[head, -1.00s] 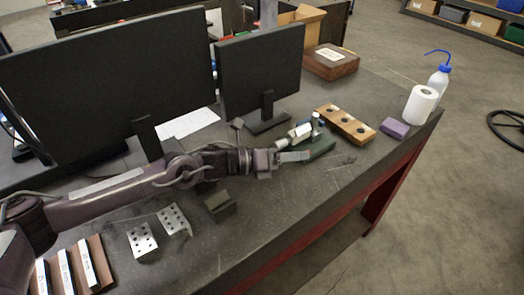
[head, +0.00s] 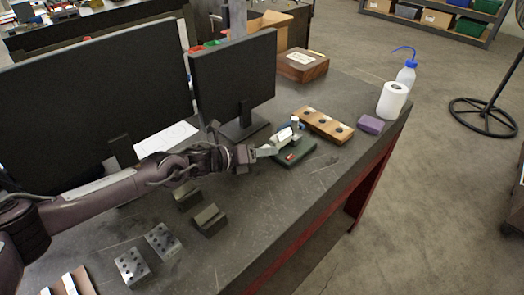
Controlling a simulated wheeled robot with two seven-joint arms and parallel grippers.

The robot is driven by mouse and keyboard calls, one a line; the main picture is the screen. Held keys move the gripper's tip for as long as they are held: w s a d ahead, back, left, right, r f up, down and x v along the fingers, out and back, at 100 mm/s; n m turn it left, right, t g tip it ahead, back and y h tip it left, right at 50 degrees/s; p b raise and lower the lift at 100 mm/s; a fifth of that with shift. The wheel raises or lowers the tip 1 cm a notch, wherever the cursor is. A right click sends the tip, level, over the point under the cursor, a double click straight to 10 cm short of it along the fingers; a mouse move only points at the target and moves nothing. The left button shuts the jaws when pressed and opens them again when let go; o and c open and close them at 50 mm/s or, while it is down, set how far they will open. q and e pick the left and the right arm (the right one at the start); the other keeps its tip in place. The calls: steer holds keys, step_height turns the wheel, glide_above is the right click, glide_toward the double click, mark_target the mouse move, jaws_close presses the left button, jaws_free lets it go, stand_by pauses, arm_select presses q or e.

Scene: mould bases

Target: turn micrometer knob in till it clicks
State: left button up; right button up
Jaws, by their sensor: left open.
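The micrometer (head: 295,125) sits on a dark green stand (head: 302,150) near the middle of the bench; its blue part and a pale upright cylinder show, but the knob itself is too small to make out. My left arm reaches in from the left, and my left gripper (head: 268,150) is at the left side of the stand, close to the micrometer. The gripper is open. Whether its fingers touch the micrometer or stand I cannot tell. My right gripper is not in view.
A wooden block with round holes (head: 325,126), a purple block (head: 371,124), a paper roll (head: 391,100) and a wash bottle (head: 406,76) stand to the right. Two monitors (head: 235,85) stand behind my arm. Dark vee blocks (head: 209,220) and drilled metal blocks (head: 132,266) lie in front. The right front bench surface is clear.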

arm_select(q)
steer(key=c, duration=1)
steer(key=b, duration=0.1)
steer(key=m+b, duration=0.1)
steer(key=shift+f+m+y+b, duration=0.25)
steer(key=shift+m+y+b, duration=0.05)
steer(key=shift+b, duration=0.05)
steer(key=m+t+y+b, duration=0.1)
steer(key=m+b, duration=0.1)
steer(key=b, duration=0.2)
steer(key=shift+r+m+t+y+b, duration=0.1)
steer(key=shift+m+t+y+b, duration=0.2)
steer(key=shift+m+y+b, duration=0.6)
steer(key=shift+h, duration=0.4)
steer(key=o, duration=1)
steer(key=shift+r, duration=0.1)
